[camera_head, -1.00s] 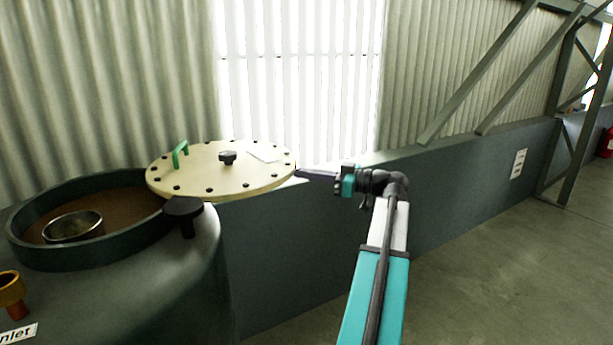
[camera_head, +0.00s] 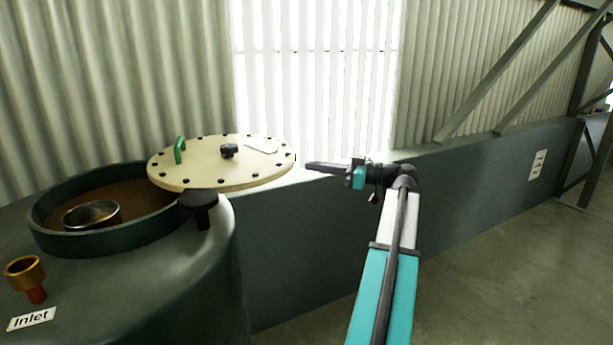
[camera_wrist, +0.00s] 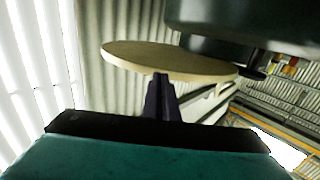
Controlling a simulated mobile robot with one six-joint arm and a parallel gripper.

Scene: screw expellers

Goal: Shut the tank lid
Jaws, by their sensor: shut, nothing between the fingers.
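The tank lid (camera_head: 215,168) is a cream disc with bolts around its rim, a green handle (camera_head: 180,150) and a black knob (camera_head: 229,151). It is swung out to the right of the tank opening, over a black pivot post (camera_head: 200,206). The dark green tank (camera_head: 150,275) is open, its raised rim (camera_head: 95,240) uncovered. My gripper (camera_head: 308,165) is shut and empty, just right of the lid's right edge, pointing left at it. In the wrist view the dark fingers (camera_wrist: 160,80) point at the lid's edge (camera_wrist: 165,64); I cannot tell whether they touch.
A metal bowl (camera_head: 92,214) sits inside the tank opening. A brass inlet fitting (camera_head: 25,272) stands on the tank's left. A low grey wall (camera_head: 480,175) and corrugated wall run behind. Open floor (camera_head: 500,270) lies to the right.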

